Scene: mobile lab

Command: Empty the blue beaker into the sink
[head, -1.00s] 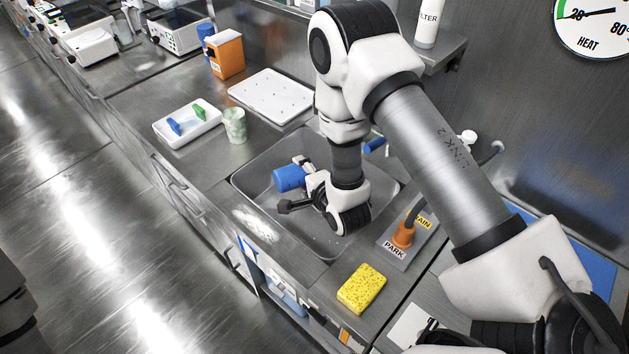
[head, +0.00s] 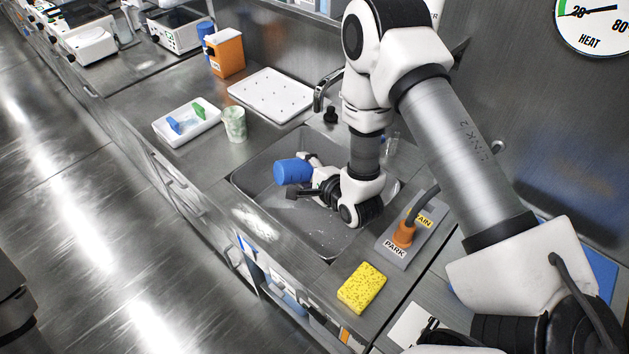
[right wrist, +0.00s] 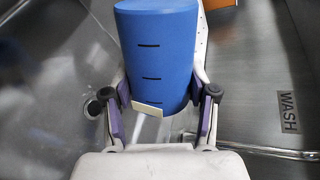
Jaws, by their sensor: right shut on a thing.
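The blue beaker (head: 292,171) is in my right gripper (head: 312,177), low over the grey sink basin (head: 262,165) in the head view. It looks tipped well over onto its side. In the right wrist view the beaker (right wrist: 158,55) fills the middle, with dark marks and a pale label on its side. The right gripper's fingers (right wrist: 160,106) press on both sides of it. I cannot see into its mouth or any liquid. My right forearm and wrist cover the right part of the sink. My left gripper is not in view.
A tap (head: 325,88) stands behind the sink. A green-white cup (head: 235,124), a white tray with blue and green pieces (head: 205,128) and a white perforated board (head: 270,93) lie left and behind. A yellow sponge (head: 362,288) and the PARK plate (head: 393,258) are at the front right.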

